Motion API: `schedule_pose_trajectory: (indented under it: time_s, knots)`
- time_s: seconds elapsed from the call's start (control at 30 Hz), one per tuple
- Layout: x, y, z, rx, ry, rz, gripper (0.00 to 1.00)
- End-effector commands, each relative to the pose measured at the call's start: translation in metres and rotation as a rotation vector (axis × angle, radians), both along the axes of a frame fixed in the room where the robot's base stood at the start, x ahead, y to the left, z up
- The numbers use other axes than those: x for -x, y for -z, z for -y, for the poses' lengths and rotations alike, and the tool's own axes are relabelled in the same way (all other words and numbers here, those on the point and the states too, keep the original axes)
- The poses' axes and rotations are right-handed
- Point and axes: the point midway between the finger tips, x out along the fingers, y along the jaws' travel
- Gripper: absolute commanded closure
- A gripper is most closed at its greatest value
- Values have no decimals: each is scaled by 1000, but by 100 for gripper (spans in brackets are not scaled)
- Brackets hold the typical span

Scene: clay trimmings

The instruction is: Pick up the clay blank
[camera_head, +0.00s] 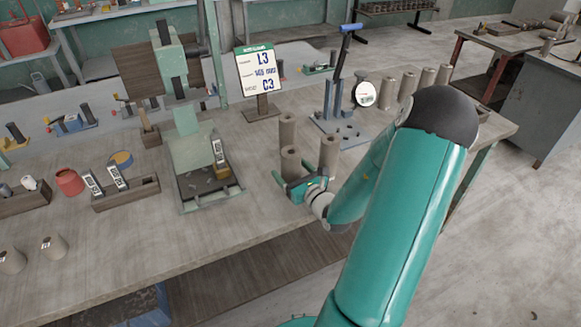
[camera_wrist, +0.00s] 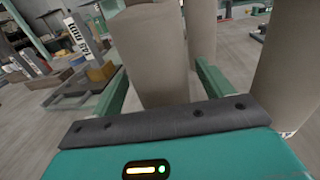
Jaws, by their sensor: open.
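Several tan cylindrical clay blanks stand upright on the workbench (camera_head: 255,205). The near-left clay blank (camera_head: 290,162) of a group of three is at my gripper (camera_head: 299,181). In the wrist view this clay blank (camera_wrist: 154,45) stands between the two green fingers of my gripper (camera_wrist: 162,70). The fingers are open, one on each side of it, with a visible gap at the right finger. Its lower part is hidden by the gripper body. A second blank (camera_head: 287,128) stands behind it and a third (camera_head: 329,150) to the right.
The third blank (camera_wrist: 285,75) stands close outside my right finger. A blue-handled press (camera_head: 338,80) and more blanks (camera_head: 407,85) stand farther back. A scale-like tray (camera_head: 208,203) and a sign (camera_head: 259,75) are to the left.

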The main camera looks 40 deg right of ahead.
Motion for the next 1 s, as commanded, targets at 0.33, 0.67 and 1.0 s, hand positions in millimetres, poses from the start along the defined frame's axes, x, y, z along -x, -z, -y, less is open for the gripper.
schedule_pose_trajectory:
  time_s: [0.33, 0.67, 1.0]
  knots:
    - [2, 0, -5, -1, 4, 0, 21]
    - [2, 0, -6, -1, 4, 0, 72]
    - [0, -1, -4, 1, 2, 2, 88]
